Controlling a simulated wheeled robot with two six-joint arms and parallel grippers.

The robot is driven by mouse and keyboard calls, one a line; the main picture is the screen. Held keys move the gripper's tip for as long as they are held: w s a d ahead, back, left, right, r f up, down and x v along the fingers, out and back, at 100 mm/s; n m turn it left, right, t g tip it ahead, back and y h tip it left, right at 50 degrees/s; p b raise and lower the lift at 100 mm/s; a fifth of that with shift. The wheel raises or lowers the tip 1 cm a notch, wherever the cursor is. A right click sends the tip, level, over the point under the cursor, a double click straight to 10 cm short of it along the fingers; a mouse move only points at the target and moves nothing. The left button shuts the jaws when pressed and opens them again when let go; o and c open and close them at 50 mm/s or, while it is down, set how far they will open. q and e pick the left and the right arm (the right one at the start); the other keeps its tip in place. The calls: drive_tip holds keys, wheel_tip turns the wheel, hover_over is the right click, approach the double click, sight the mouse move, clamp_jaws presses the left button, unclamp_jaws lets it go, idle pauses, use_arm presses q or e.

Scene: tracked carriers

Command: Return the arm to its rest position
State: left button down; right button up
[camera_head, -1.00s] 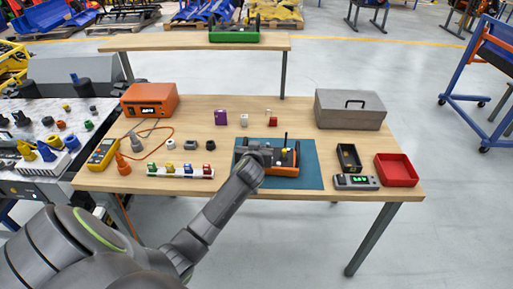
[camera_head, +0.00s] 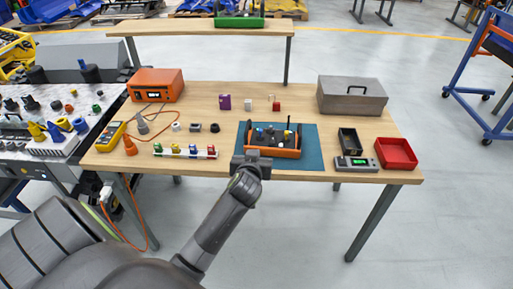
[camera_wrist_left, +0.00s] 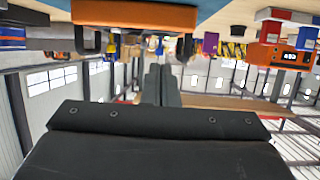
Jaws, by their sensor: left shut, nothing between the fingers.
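My left arm comes in from the lower left in the head view. Its gripper (camera_head: 252,159) is at the front edge of the wooden table, just in front of the orange carrier (camera_head: 273,152), and appears apart from it. In the wrist view the two dark fingers (camera_wrist_left: 161,84) are together with nothing between them. The carrier sits on a teal mat (camera_head: 314,160) and holds several small parts. It also shows as an orange strip (camera_wrist_left: 134,15) at the top of the inverted wrist view. My right gripper is in neither view.
On the table are an orange box unit (camera_head: 155,86), a grey case (camera_head: 350,98), a red tray (camera_head: 397,154), a black bin (camera_head: 350,141) and a white rack (camera_head: 184,152) with coloured parts. A crowded side bench (camera_head: 40,125) stands at left.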

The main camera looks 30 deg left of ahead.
use_arm(q)
drive_tip(key=shift+s+d+f, duration=0.1)
drive_tip(key=shift+s+d, duration=0.15)
drive_tip(key=shift+s, duration=0.35)
drive_tip(key=s+f+m+g+h, duration=0.15)
drive_tip(key=s+f, duration=0.35)
drive_tip(key=f, duration=0.6)
drive_tip(key=s+d+f+m+g+h, duration=0.15)
drive_tip(key=s+f, duration=0.35)
drive_tip(key=f, duration=0.7)
drive_tip(key=s+f+m+g+h, duration=0.1)
drive_tip(key=s+f+g, duration=0.2)
drive_tip(key=s+f, duration=0.55)
drive_tip(key=s+f+g, duration=0.1)
drive_tip(key=s+f, duration=0.4)
drive_tip(key=s, duration=0.4)
drive_tip(key=s+d+f+g, duration=0.1)
drive_tip(key=s+f+g, duration=0.1)
drive_tip(key=s+f, duration=0.4)
drive_tip(key=s+d+f+g+h, duration=0.1)
drive_tip(key=s+f, duration=0.5)
drive_tip(key=s, duration=0.6)
drive_tip(key=shift+s+m+g, duration=0.25)
drive_tip(key=shift+m+g, duration=0.15)
drive_tip(key=shift+g, duration=0.1)
